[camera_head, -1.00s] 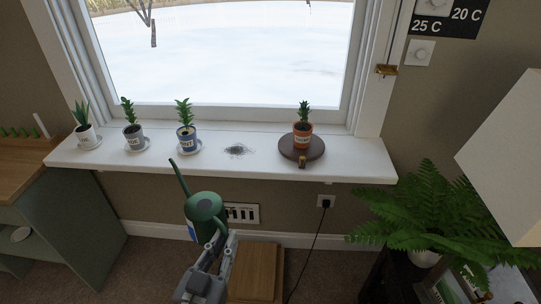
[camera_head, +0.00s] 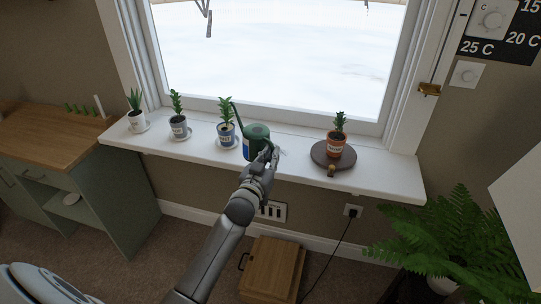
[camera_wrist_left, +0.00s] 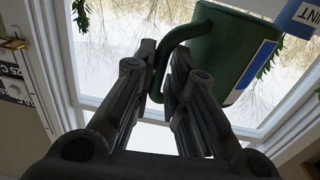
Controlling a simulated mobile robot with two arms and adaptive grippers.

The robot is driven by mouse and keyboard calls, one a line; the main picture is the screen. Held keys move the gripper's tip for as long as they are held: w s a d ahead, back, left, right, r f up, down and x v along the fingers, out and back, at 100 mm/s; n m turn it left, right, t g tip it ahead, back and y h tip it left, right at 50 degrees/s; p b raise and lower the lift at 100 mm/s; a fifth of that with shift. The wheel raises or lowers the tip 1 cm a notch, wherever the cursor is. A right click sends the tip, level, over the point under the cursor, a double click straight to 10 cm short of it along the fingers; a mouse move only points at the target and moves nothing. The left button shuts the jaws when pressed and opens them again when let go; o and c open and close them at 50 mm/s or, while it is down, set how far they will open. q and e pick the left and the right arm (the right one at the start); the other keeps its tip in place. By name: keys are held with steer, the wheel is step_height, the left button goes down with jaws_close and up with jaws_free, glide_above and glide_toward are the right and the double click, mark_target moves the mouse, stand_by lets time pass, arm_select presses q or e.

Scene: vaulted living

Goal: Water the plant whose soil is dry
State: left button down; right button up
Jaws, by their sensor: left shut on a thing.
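A green watering can (camera_head: 257,136) with a long thin spout is held at the sill's front edge, just right of the blue pot. My left gripper (camera_head: 265,163) is shut on its handle; the left wrist view shows the fingers (camera_wrist_left: 160,92) around the handle and the can's green body (camera_wrist_left: 222,50). On the white sill stand potted plants: a white pot (camera_head: 137,120), a grey pot (camera_head: 179,128), a blue pot (camera_head: 226,134) and a terracotta pot (camera_head: 335,146). The spout tip is close to the blue pot's plant. Soil is too small to judge. My right gripper is not in view.
The terracotta pot stands on a round dark board (camera_head: 322,157) with a small brass-coloured item at its front. A wooden box (camera_head: 272,268) is on the floor below. A large fern (camera_head: 440,240) fills the lower right; a green cabinet (camera_head: 95,190) stands left.

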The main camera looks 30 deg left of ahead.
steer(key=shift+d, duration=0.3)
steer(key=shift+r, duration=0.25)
